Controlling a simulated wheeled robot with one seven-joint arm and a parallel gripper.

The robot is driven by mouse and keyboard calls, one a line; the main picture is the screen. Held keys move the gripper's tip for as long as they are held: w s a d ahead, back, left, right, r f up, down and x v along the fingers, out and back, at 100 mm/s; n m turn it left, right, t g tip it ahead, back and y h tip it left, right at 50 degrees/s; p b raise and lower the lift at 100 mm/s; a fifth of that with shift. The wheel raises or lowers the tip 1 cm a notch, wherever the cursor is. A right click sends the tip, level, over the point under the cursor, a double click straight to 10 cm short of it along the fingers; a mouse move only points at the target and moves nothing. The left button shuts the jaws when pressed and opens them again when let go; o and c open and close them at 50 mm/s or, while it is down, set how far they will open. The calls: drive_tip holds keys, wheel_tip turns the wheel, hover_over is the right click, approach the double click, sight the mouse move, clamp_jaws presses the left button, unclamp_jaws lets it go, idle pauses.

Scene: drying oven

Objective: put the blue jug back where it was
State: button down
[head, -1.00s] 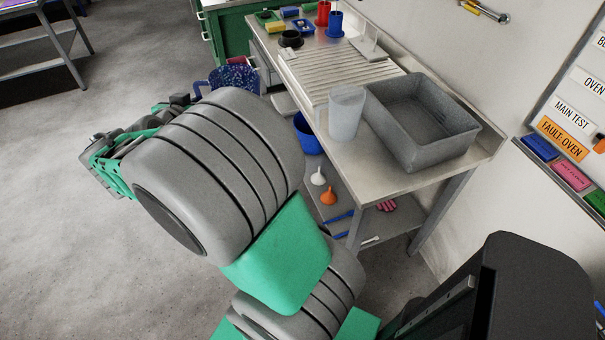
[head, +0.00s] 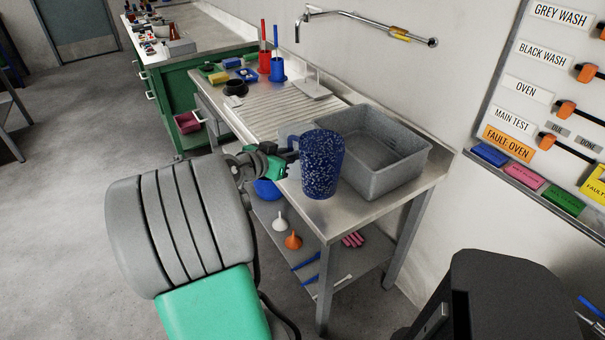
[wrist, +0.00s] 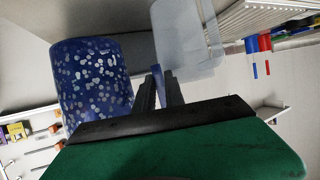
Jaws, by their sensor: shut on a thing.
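The blue jug (head: 322,165) is dark blue with white speckles and looks upright at the front of the steel sink bench (head: 345,222), left of the grey basin. I cannot tell whether its base touches the bench top. My gripper (head: 289,157) comes from the left and is shut on the jug's handle. In the wrist view the jug (wrist: 90,85) is left of the gripper fingers (wrist: 160,90), with a bit of blue handle between them.
The grey basin (head: 395,180) stands right of the blue jug, close by. A ribbed drainboard (head: 290,108) lies behind. Red (head: 265,62) and blue (head: 277,69) holders stand at the back. A shelf below carries a white funnel (head: 279,221) and an orange funnel (head: 293,241).

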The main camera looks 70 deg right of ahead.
drive_tip(key=s+f, duration=0.1)
drive_tip(key=f, duration=0.1)
drive_tip(key=d+f, duration=0.1)
drive_tip(key=f, duration=0.1)
drive_tip(key=s+f, duration=0.1)
drive_tip(key=f, duration=0.1)
drive_tip(key=shift+s+d+f, duration=0.1)
drive_tip(key=shift+s+d, duration=0.2)
drive_tip(key=shift+f, duration=0.5)
drive_tip(key=c, duration=1.7)
unclamp_jaws()
drive_tip(key=shift+r, duration=0.1)
